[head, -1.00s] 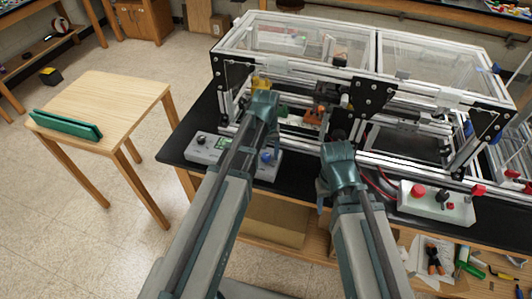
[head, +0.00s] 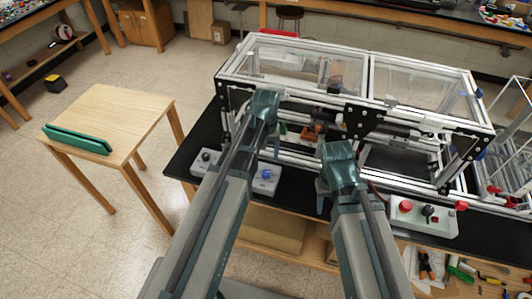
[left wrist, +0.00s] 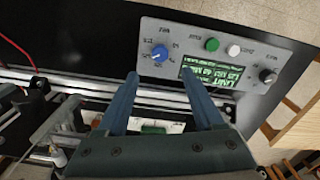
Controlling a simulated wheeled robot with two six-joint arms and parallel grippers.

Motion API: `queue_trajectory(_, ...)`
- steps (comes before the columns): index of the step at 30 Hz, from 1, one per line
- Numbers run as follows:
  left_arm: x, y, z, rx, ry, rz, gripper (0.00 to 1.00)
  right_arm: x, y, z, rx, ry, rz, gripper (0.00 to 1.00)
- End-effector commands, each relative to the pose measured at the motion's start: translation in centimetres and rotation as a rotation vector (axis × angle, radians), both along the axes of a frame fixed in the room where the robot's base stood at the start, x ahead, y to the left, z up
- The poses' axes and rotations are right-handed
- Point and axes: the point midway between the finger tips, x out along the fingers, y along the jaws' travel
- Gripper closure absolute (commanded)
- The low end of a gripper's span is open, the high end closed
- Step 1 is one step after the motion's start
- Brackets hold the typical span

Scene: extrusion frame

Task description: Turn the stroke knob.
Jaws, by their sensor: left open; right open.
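A grey control box (left wrist: 225,60) shows in the left wrist view, with a blue knob (left wrist: 159,52), a black knob (left wrist: 267,76), a green button, a white button and a lit green display. Its printed labels are too small to read surely, so I cannot tell which knob is the stroke knob. In the head view my left arm covers the middle of the box; the blue knob (head: 266,173) and black knob (head: 206,156) show on either side. My left gripper (left wrist: 159,73) is open and empty, its fingertips framing the blue knob in the picture, apart from it. My right gripper (head: 338,155) is open.
An aluminium extrusion frame (head: 365,95) with clear panels stands behind the box on a black bench top (head: 190,140). Another control box (head: 440,225) with a red button is at right. A small wooden table (head: 130,105) holds a green object (head: 77,139).

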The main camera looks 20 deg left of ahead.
Motion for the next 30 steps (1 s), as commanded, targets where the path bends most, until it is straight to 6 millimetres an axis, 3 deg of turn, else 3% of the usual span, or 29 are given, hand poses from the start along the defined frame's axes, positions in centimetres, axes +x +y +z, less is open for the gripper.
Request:
queue_trajectory(1,0.0,0.0,1.6,0.0,0.0,0.0,0.31,0.0,0.0,1.6,0.001,0.0,-0.002,0.5)
queue_trajectory(6,0.0,0.0,3.5,0.0,0.0,0.0,0.31,0.0,0.0,3.5,0.001,0.0,-0.005,0.5)
queue_trajectory(20,-0.1,-0.1,3.8,0.0,0.0,-0.002,0.31,0.0,0.0,3.8,0.0,0.001,-0.006,0.5)
queue_trajectory(23,-1.2,-1.1,2.5,0.006,0.004,-0.039,0.31,0.0,0.0,2.5,0.001,0.001,-0.005,0.5)
queue_trajectory(30,-8.6,-7.1,-4.1,0.052,0.031,-0.31,0.31,0.0,0.0,-4.2,0.0,0.0,0.001,0.5)
